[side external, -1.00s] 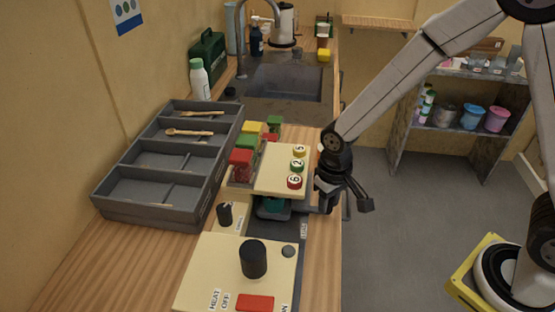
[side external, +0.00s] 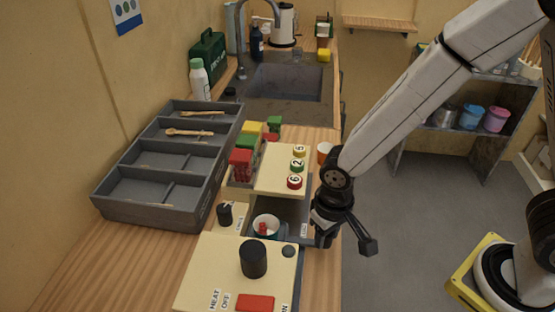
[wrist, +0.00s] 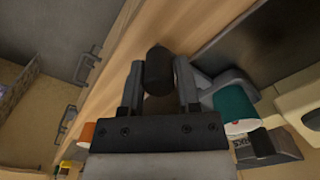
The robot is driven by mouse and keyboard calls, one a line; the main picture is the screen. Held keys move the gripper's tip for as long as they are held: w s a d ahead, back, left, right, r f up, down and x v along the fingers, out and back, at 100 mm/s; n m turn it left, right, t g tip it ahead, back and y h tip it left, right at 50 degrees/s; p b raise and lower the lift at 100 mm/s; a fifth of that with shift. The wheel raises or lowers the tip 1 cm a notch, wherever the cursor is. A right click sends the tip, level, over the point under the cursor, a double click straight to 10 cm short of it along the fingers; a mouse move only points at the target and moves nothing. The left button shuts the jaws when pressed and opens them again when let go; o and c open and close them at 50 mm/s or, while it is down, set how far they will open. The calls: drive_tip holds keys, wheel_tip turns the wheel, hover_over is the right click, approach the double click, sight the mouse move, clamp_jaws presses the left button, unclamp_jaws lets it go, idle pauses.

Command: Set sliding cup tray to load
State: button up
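The sliding cup tray shows in the wrist view as a grey piece (wrist: 220,84) beside the teal cup (wrist: 236,106). Its dark, rounded handle (wrist: 158,70) lies between the two fingers of my gripper (wrist: 159,78), which look closed against its sides. In the side view the cup (side external: 265,225) shows a white rim and something red inside. It sits in the machine's dark channel, between the raised numbered panel (side external: 281,170) and the cream front panel (side external: 225,272). My gripper (side external: 323,236) is at the channel's right side, partly hiding the handle.
A black knob (side external: 253,258) and a red switch (side external: 255,302) are on the front panel. An orange cup (side external: 324,152) stands behind my wrist. A grey divided tray (side external: 150,190) fills the left side. The floor right of the counter is open.

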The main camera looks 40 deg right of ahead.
drive_tip(key=o, duration=0.3)
drive_tip(key=shift+r, duration=3.9)
drive_tip(key=shift+d, duration=0.1)
drive_tip(key=d+t, duration=0.1)
drive_tip(key=d, duration=0.4)
drive_tip(key=d+f, duration=0.1)
drive_tip(key=d, duration=0.4)
drive_tip(key=d+t, duration=0.1)
drive_tip(key=d, duration=0.4)
drive_tip(key=shift+s+f+t, duration=0.25)
drive_tip(key=shift+f+t, duration=0.05)
drive_tip(key=shift+f, duration=0.1)
